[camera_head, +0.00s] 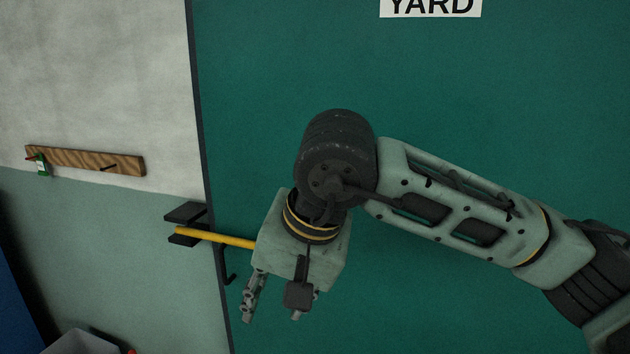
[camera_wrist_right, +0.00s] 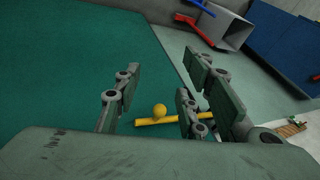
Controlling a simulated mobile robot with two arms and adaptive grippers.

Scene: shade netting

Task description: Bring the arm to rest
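My right gripper (camera_head: 272,318) hangs with its fingers downward in front of a teal door (camera_head: 480,110). Its fingers are spread apart, and in the right wrist view (camera_wrist_right: 165,85) nothing shows between their pads. The right arm comes in from the right, bent at the wrist joint. A yellow bar (camera_head: 215,236) runs from a dark bracket (camera_head: 187,214) on the wall toward the door, and its right part is hidden behind the gripper. In the wrist view the bar (camera_wrist_right: 153,121) and a yellow knob (camera_wrist_right: 160,110) lie beyond the fingers. My left gripper is not in view.
A wooden rail (camera_head: 85,160) with pegs and a small green-and-white tag (camera_head: 42,166) is on the wall. A dark hook-shaped handle (camera_head: 231,280) is at the door edge. A grey bin (camera_wrist_right: 221,25) stands beside a blue object (camera_wrist_right: 285,45). The door front is otherwise clear.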

